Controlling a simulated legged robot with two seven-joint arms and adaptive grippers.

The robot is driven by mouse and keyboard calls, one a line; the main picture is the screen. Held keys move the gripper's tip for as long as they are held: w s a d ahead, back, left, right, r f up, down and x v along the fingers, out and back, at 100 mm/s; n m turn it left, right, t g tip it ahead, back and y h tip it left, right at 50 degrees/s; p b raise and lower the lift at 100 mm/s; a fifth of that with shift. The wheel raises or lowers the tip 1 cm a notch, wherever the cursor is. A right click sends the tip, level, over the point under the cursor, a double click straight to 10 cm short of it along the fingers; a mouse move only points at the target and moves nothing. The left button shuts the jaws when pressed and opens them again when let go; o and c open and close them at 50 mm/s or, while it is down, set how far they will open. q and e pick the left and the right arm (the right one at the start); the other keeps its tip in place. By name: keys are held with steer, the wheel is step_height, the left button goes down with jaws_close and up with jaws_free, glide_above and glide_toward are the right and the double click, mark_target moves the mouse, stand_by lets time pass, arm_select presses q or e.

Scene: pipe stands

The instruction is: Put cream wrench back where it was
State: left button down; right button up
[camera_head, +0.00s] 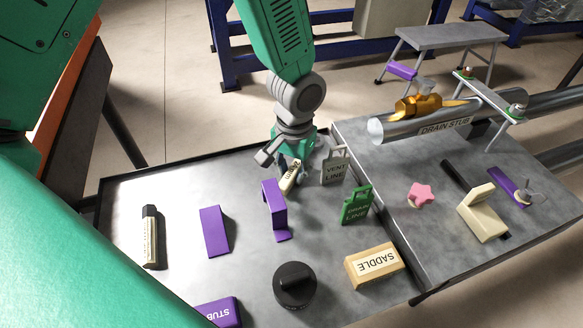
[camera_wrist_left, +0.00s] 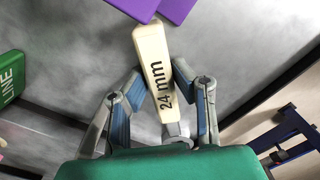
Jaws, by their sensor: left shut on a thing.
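The cream wrench (camera_wrist_left: 155,60), marked "24 mm", is held between the fingers of my left gripper (camera_wrist_left: 160,103). In the head view my left gripper (camera_head: 282,165) is over the back of the grey tray, and the cream wrench (camera_head: 291,178) points down toward the front from it. The fingers are closed against both sides of the wrench in the wrist view. Its far end is close to a purple bracket (camera_head: 272,205); I cannot tell whether it touches the tray. My right gripper is not in view.
Grey "VENT LINE" (camera_head: 335,166) and green "DRAIN LINE" (camera_head: 356,206) tags stand right of the gripper. The tray also holds a purple wedge (camera_head: 214,231), a black-ended tool (camera_head: 149,238), a black knob (camera_head: 295,287) and a "SADDLE" block (camera_head: 373,265). Bare tray lies left of the bracket.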

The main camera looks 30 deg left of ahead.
mark_target(299, 165)
arm_select(q)
steer(key=shift+d+r, duration=0.25)
steer(key=shift+d, duration=0.7)
steer(key=shift+a+f, duration=0.25)
steer(key=shift+a, duration=0.3)
steer(key=c, duration=1.7)
jaws_free()
steer(key=shift+a, duration=0.3)
steer(key=shift+d, duration=0.4)
steer(key=o, duration=0.6)
steer(key=shift+d+r, duration=0.1)
steer(key=shift+d, duration=0.2)
steer(key=shift+c, duration=0.2)
steer(key=shift+a, duration=0.45)
steer(key=shift+a+r, duration=0.1)
steer(key=shift+r, duration=0.25)
steer(key=shift+d+r, duration=0.25)
steer(key=shift+r, duration=0.35)
steer(key=shift+d+r, duration=0.25)
steer(key=shift+r, duration=0.3)
steer(key=shift+a+r, duration=0.2)
steer(key=shift+r, duration=0.3)
steer(key=shift+a+r, duration=0.15)
steer(key=shift+r, duration=0.35)
steer(key=shift+w+d+r, duration=0.1)
steer(key=shift+d+r, duration=0.15)
steer(key=shift+r, duration=0.95)
